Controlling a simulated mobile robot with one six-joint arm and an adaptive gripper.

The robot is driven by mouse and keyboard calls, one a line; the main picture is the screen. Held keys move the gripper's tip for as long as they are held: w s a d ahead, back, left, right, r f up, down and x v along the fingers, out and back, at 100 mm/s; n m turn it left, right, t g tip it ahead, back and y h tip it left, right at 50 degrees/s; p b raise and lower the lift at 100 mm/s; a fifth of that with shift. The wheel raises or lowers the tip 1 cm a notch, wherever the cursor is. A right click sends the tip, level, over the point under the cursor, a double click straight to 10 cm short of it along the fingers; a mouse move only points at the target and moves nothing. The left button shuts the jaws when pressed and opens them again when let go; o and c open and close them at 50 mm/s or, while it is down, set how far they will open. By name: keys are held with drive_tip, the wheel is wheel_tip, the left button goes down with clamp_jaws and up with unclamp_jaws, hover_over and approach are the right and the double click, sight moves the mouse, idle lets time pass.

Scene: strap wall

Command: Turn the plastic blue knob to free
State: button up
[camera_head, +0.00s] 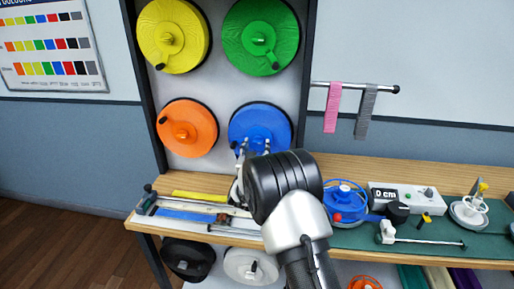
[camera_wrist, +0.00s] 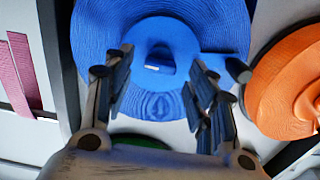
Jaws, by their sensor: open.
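A blue reel (camera_head: 258,122) of strap hangs at the lower right of the rack. It fills the upper middle of the wrist view (camera_wrist: 100,25), with a round blue hub and a small blue knob (camera_wrist: 160,66) at its centre. A blue crank arm runs right from the hub to a dark handle (camera_wrist: 237,69). My gripper (camera_wrist: 158,82) is open and empty, its fingers spread on either side of the hub in the picture. Whether they touch anything, I cannot tell. In the head view my gripper (camera_head: 254,149) is in front of the reel's lower part, and my wrist hides some of it.
An orange reel (camera_head: 187,127) hangs left, with yellow (camera_head: 172,35) and green (camera_head: 260,38) reels above. Pink (camera_head: 332,108) and grey (camera_head: 366,112) straps hang at the right. The bench (camera_head: 420,177) below holds a blue wheel device (camera_head: 345,201) and a length display (camera_head: 385,195).

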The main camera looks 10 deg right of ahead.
sight(258, 141)
drive_tip(key=shift+x, duration=1.1)
drive_tip(key=shift+c, duration=0.4)
drive_tip(key=c, duration=1)
drive_tip(key=shift+o, duration=0.2)
